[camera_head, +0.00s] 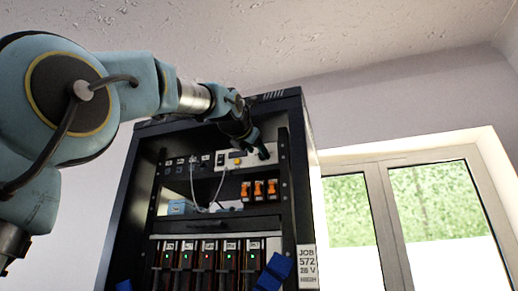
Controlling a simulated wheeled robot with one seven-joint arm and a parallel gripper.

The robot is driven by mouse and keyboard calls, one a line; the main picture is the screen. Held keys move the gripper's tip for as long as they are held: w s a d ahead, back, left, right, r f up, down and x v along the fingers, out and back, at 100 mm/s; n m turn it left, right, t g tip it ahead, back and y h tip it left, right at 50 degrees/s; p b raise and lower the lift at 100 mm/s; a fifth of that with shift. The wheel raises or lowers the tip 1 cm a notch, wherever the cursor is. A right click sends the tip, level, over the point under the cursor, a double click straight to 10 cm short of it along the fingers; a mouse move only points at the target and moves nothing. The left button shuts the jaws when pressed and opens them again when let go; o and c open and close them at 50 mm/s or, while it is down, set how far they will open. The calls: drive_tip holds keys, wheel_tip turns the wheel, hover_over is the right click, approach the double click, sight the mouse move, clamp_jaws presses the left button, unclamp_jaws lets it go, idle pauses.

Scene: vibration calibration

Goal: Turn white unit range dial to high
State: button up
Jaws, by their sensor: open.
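The white unit (222,161) is mounted high in a black rack. An orange-yellow spot shows on its front. My gripper (262,154) is at the right end of the white unit, its dark fingers pointing at the front. It is open, with nothing seen between the fingers. I cannot make out the range dial; the gripper covers the right part of the unit. Whether the fingers touch the unit or a dial cannot be told at this size.
The black rack (299,205) also holds a dark unit with cables, orange switches (258,189) and several black modules with green lights below. A tag (307,268) reads "JOB 572 28 V HIGH". Blue pieces (274,271) stick out at lower right. A window (435,200) is right.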

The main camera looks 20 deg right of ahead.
drive_tip(key=shift+p+x, duration=0.3)
drive_tip(key=shift+x, duration=0.75)
clamp_jaws()
